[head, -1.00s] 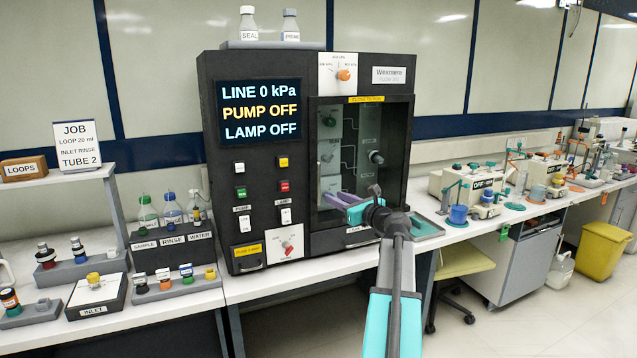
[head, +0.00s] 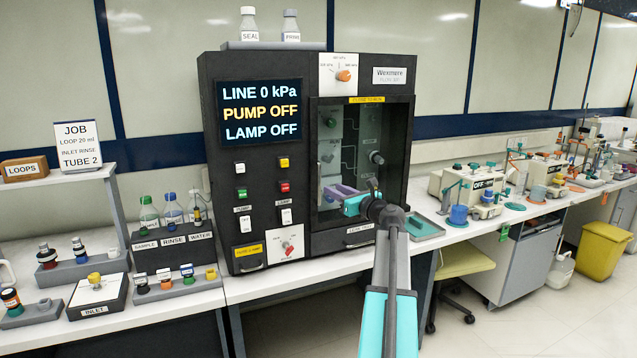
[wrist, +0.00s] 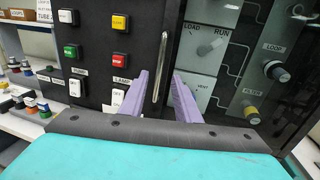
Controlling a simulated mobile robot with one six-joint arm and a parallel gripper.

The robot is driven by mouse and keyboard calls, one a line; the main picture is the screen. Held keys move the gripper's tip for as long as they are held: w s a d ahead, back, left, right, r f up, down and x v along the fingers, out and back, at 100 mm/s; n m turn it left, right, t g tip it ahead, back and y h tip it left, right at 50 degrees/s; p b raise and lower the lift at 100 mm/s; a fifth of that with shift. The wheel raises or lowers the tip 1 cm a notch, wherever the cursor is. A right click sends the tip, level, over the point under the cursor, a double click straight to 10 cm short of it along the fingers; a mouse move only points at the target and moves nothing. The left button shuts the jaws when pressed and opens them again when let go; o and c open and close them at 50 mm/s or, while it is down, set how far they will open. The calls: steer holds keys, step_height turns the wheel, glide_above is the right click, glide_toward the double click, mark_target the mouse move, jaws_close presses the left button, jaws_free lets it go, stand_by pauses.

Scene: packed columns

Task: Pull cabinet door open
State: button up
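The cabinet door (head: 358,135) is a dark-framed clear panel on the right half of the black machine, and it looks shut. Its upright metal handle (wrist: 160,68) shows near the door's left edge in the wrist view. My gripper (head: 330,191) is in front of the lower left part of the door. In the wrist view, my gripper (wrist: 161,76) has its two purple fingers apart, and the handle appears in the gap between them. I cannot tell whether the fingertips reach past the handle or touch it. The handle is hard to make out in the head view.
Buttons and switches (head: 262,190) sit left of the door. Behind the panel are a LOAD/RUN knob (wrist: 210,48) and other knobs. A grey tray (head: 424,227) lies on the bench right of the machine. Bottles (head: 270,26) stand on top.

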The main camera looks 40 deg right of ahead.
mark_target(319, 182)
steer(key=shift+w+d+p, duration=0.25)
steer(key=shift+w+d, duration=0.05)
steer(key=shift+w, duration=1.35)
steer(key=shift+w+d+p, duration=0.25)
steer(key=shift+w+d, duration=0.1)
steer(key=shift+w, duration=1.35)
steer(key=shift+w+d+p, duration=0.25)
steer(key=shift+w+d, duration=0.05)
steer(key=shift+w, duration=1.35)
jaws_close()
steer(key=shift+a, duration=0.25)
steer(key=shift+d, duration=0.2)
steer(key=shift+s+a, duration=0.1)
steer(key=shift+a, duration=0.05)
